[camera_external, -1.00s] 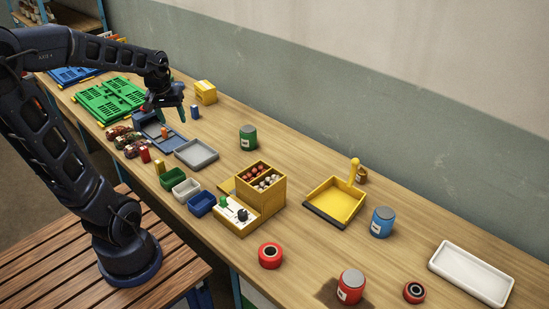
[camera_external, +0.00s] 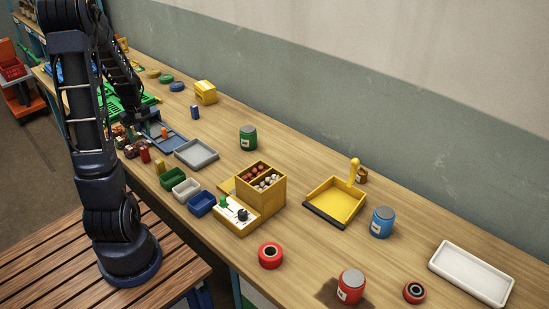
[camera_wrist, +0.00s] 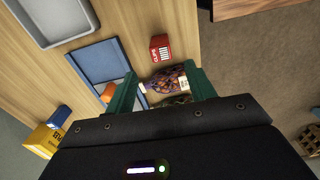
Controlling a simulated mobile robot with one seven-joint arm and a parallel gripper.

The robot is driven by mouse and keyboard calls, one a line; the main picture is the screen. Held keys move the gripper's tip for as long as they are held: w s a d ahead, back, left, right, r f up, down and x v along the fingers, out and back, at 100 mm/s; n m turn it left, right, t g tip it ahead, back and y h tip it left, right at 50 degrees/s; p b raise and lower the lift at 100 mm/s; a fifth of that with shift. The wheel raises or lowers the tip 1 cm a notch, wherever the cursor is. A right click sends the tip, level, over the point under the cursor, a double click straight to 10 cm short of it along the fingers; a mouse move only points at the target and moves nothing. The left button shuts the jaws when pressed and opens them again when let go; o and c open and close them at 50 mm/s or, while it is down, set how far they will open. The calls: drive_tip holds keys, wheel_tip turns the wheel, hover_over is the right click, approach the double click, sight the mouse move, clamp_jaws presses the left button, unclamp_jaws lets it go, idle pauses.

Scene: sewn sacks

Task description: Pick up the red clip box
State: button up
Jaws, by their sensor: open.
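The red clip box (camera_wrist: 160,48), with white lettering, stands on the table in the wrist view, just beyond my fingertips. In the external view the red clip box (camera_external: 145,155) is small, at the near table edge beside the dark sacks (camera_external: 131,150). My gripper (camera_wrist: 162,80) is open, with its green fingers apart and nothing held. A patterned net sack (camera_wrist: 168,80) with a pale label shows between the fingers, below the box. In the external view my gripper (camera_external: 136,122) is low over the sacks and partly hidden by my arm.
A blue tray (camera_wrist: 93,65) with an orange item (camera_wrist: 108,92) lies left of the box in the wrist view. A grey tray (camera_external: 197,153) and a yellow block (camera_external: 160,167) are close by. The table edge is right beside the box.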

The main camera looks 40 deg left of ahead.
sight(145, 154)
drive_tip(key=shift+s+d+f, duration=0.1)
drive_tip(key=shift+d+f, duration=0.05)
drive_tip(key=shift+f, duration=2.35)
drive_tip(key=shift+s+d+f, duration=0.1)
drive_tip(key=shift+d+f, duration=0.05)
drive_tip(key=shift+f, duration=2.35)
drive_tip(key=c, duration=1)
